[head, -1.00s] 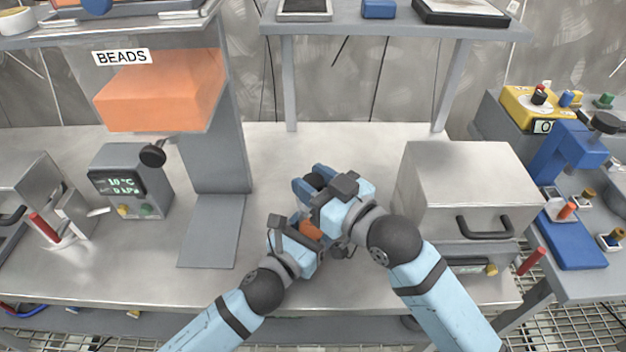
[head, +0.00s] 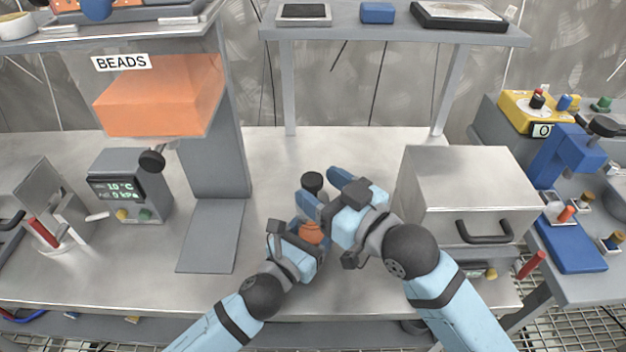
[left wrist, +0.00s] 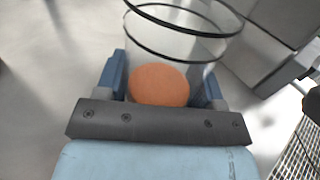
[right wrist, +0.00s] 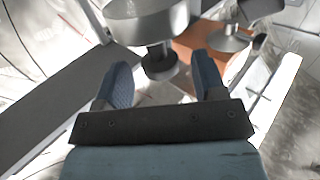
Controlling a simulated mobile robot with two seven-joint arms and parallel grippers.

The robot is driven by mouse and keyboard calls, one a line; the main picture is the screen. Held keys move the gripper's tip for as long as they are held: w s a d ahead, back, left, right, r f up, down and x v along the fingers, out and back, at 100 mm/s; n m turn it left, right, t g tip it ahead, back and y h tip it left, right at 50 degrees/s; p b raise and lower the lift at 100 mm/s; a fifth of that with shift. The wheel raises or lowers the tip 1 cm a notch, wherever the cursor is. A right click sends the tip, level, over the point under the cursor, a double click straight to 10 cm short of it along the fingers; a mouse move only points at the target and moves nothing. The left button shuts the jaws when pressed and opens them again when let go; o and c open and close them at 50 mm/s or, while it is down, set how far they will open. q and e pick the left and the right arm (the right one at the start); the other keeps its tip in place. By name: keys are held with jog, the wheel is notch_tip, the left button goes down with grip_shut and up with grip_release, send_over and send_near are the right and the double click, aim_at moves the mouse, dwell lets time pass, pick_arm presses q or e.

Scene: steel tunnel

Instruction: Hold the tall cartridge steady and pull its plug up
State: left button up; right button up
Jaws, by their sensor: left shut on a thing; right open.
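The tall cartridge (left wrist: 172,42) is a clear cylinder with dark rings and an orange body inside. It is clear in the left wrist view and partly hidden in the head view (head: 312,233). My left gripper (head: 311,228) is shut on it, with a finger on either side. The plug's dark round top (head: 313,181) stands above the cartridge. My right gripper (head: 327,190) is open and empty, just right of the plug. In the right wrist view a dark knob (right wrist: 160,66) under a grey cylinder shows between the fingers; I cannot tell whether it is the plug.
A grey box with a handle (head: 467,190) stands close right of my right arm. The bead dispenser's column (head: 217,150) and base plate (head: 211,236) are to the left. A raised shelf (head: 390,34) spans the back. The bench behind the cartridge is clear.

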jog(key=v, duration=0.9)
jog(key=shift+s+d, duration=0.2)
pick_arm(q)
jog(key=o, duration=1.1)
jog(key=shift+s, duration=0.1)
